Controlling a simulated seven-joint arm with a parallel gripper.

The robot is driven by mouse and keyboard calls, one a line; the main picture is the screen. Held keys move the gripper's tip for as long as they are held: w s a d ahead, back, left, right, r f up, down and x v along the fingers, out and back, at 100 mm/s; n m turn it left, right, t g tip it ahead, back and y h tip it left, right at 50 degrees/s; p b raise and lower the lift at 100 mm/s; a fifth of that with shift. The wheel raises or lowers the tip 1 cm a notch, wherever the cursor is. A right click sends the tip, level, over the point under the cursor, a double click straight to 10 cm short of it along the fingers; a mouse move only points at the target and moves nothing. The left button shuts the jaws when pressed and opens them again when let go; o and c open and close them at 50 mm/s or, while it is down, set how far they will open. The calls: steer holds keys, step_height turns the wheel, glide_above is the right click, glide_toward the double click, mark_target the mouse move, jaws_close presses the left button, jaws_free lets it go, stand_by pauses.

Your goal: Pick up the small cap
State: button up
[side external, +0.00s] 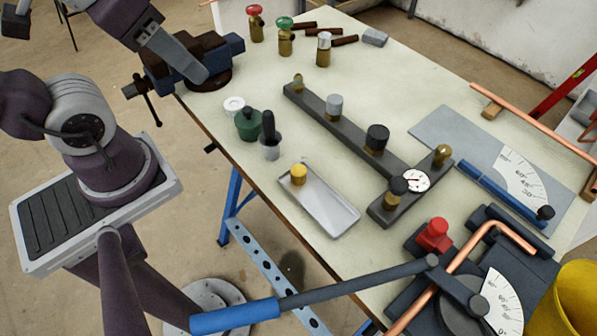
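Several cap-like pieces are in view, and I cannot tell for certain which is the small cap. A small yellow cap (299,172) sits at the far left end of a shallow metal tray (343,218). My gripper (198,74) is at the upper left, in front of the bench vice and well away from these caps. Its fingers cannot be made out separately, and nothing is visibly held.
The blue vice (228,46) is clamped at the table's left edge. A pipe bender (470,290) with a long blue-gripped handle (235,316) fills the front.

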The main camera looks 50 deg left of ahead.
steer(key=n+g, duration=0.6)
steer(key=n, duration=1.2)
glide_above(299, 170)
steer(key=a, duration=0.1)
steer(key=f, duration=1.8)
steer(key=shift+a+f, duration=0.2)
steer(key=shift+f, duration=0.1)
steer(key=f, duration=0.3)
steer(key=d+f, duration=0.1)
steer(key=f, duration=0.2)
steer(key=shift+d+f, duration=0.2)
steer(key=shift+f, duration=0.35)
jaws_close()
